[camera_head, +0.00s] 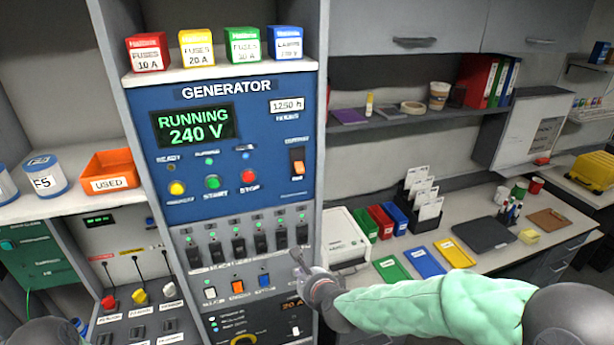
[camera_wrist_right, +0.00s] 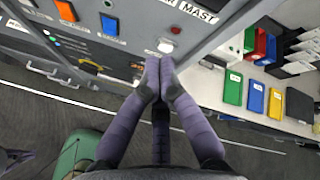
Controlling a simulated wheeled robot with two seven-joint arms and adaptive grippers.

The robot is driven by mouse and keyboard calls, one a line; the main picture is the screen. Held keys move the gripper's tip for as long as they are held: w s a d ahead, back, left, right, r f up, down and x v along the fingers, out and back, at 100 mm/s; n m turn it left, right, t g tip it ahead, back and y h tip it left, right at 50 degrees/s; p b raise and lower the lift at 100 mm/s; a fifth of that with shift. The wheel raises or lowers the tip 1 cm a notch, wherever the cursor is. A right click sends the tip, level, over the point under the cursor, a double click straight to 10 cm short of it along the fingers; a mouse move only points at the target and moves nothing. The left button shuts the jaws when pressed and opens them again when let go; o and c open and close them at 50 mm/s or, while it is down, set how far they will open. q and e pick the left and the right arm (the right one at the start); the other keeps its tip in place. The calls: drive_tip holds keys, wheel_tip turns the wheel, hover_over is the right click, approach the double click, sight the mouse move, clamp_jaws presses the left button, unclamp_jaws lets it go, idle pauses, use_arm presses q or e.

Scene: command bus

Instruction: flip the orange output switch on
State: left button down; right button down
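The orange output switch (camera_head: 298,161) is on the right side of the blue generator panel (camera_head: 240,120), below a small label. Its rocker position is too small to tell. The generator display (camera_head: 194,127) reads RUNNING 240 V. My right gripper (camera_head: 298,258) is below the output switch, in front of the lower right of the panel column, near the row of black switches. In the right wrist view the fingertips (camera_wrist_right: 159,68) meet with nothing visible between them, near a panel with a MAST label (camera_wrist_right: 198,11). The output switch is not identifiable there. My left gripper is not in view.
Several black breaker switches (camera_head: 238,247) line the panel below the buttons. A lower row has white, orange (camera_head: 237,287) and blue rockers. Fuse boxes (camera_head: 196,48) stand on the ledge above. A desk with coloured folders (camera_head: 425,262) lies to the right.

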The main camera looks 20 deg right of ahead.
wheel_tip(320, 180, up, 13)
drive_tip(key=d+m+t+p, duration=0.1)
drive_tip(key=m+t+p, duration=0.15)
drive_tip(key=m, duration=0.25)
drive_tip(key=m+t+h+p, duration=0.1)
drive_tip(key=m+t+p, duration=0.1)
drive_tip(key=m+p, duration=0.3)
approach(299, 168)
wheel_tip(299, 168, down, 2)
drive_tip(key=s+m+b, duration=0.1)
drive_tip(key=s+b, duration=0.1)
drive_tip(key=shift+d+f, duration=0.2)
drive_tip(key=shift+d, duration=0.3)
drive_tip(key=shift+w+a+f+p, duration=0.1)
drive_tip(key=shift+w+f+p, duration=0.15)
drive_tip(key=shift+w, duration=1.4)
drive_tip(key=shift+w+d+f+p, duration=0.15)
drive_tip(key=shift+w+f, duration=0.25)
drive_tip(key=shift+w, duration=1.25)
drive_tip(key=shift+w+a+f+p, duration=0.15)
drive_tip(key=shift+w+f+p, duration=0.15)
drive_tip(key=shift+w, duration=1.4)
drive_tip(key=shift+r, duration=0.1)
drive_tip(key=shift+s+r+g+p, duration=0.1)
drive_tip(key=shift+s+g+p, duration=0.05)
drive_tip(key=shift+g+p, duration=0.35)
drive_tip(key=shift+s+r+g+p, duration=0.15)
drive_tip(key=shift+g+p, duration=0.2)
drive_tip(key=shift+p, duration=0.35)
